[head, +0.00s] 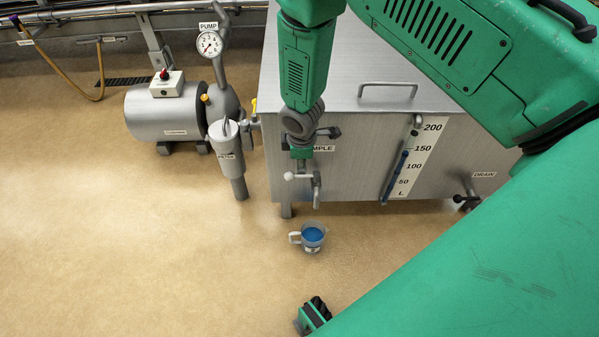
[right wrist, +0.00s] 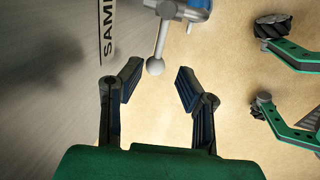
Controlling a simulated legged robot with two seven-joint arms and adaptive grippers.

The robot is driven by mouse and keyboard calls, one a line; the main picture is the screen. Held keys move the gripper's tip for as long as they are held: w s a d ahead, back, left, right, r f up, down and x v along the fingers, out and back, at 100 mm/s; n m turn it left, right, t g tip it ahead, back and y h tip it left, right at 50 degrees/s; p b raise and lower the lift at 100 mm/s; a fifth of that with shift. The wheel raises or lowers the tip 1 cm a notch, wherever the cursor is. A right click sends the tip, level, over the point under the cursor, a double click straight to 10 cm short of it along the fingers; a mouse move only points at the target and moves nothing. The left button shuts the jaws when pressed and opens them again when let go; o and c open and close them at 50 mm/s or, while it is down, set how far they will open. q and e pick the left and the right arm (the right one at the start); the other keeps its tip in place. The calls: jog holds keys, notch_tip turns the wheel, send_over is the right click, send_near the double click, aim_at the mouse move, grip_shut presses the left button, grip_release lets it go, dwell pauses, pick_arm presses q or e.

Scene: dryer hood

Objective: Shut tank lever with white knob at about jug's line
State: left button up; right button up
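The sample tap on the tank (head: 350,180) has a lever with a white knob (head: 288,176) pointing left. The knob also shows in the right wrist view (right wrist: 155,66), ahead of and roughly between my fingertips. My right gripper (right wrist: 157,80) is open and empty; in the head view it hangs just above the tap, seen from behind. A clear jug (head: 312,237) with blue liquid stands on the floor below the tap outlet. Its line is too small to make out, and I cannot tell whether liquid is running. My left gripper is not in view.
A blue-filled level gauge (head: 394,175) and a drain valve (head: 467,200) are on the tank front. A filter (head: 228,150) and pump (head: 165,110) stand to the left. The floor left of the jug is clear. My own arm covers the right side.

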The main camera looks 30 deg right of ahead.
aim_at(301, 176)
jog(key=f, duration=0.2)
jog(key=f+b, duration=0.1)
jog(key=f, duration=0.1)
jog(key=w+d+f+b, duration=0.1)
jog(key=f, duration=0.1)
jog(key=shift+f, duration=0.25)
jog(key=shift+w+f, duration=0.1)
jog(key=shift+f, duration=0.3)
grip_shut()
